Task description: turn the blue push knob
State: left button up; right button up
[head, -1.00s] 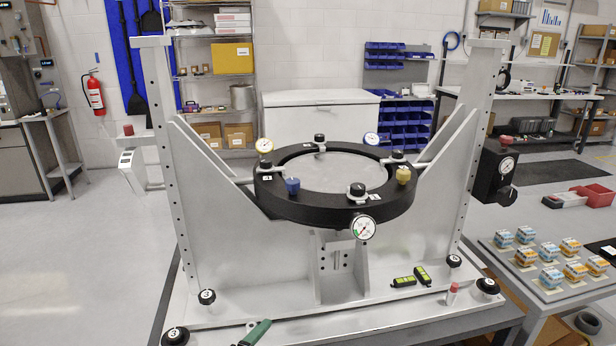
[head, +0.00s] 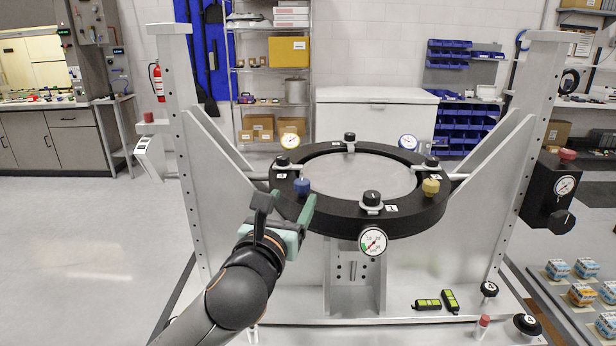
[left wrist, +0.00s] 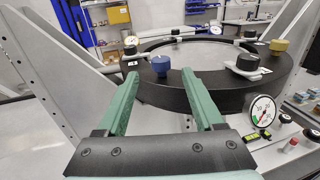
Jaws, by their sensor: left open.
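The blue push knob (head: 302,186) stands on the front left of the black ring (head: 330,219) of the mirror fixture. In the left wrist view the blue knob (left wrist: 160,66) shows beyond the fingers, between their tips. My left gripper (head: 288,204) is open and empty, just in front of and below the knob. In the left wrist view its two green fingers (left wrist: 164,90) are apart and point toward the ring, not touching the knob as far as I can tell. My right gripper is not in view.
A yellow knob (head: 431,187), a black knob (head: 371,199) and a pressure gauge (head: 373,241) sit along the ring's front. A white upright plate (head: 190,135) stands left of the ring. Yellow-and-black devices (head: 450,301) lie on the base.

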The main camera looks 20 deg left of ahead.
aim_at(304, 180)
pick_arm(q)
jog(key=w, duration=1)
jog(key=shift+w+a+p, duration=0.25)
jog(key=shift+p, duration=0.15)
jog(key=shift+c, duration=0.2)
grip_shut()
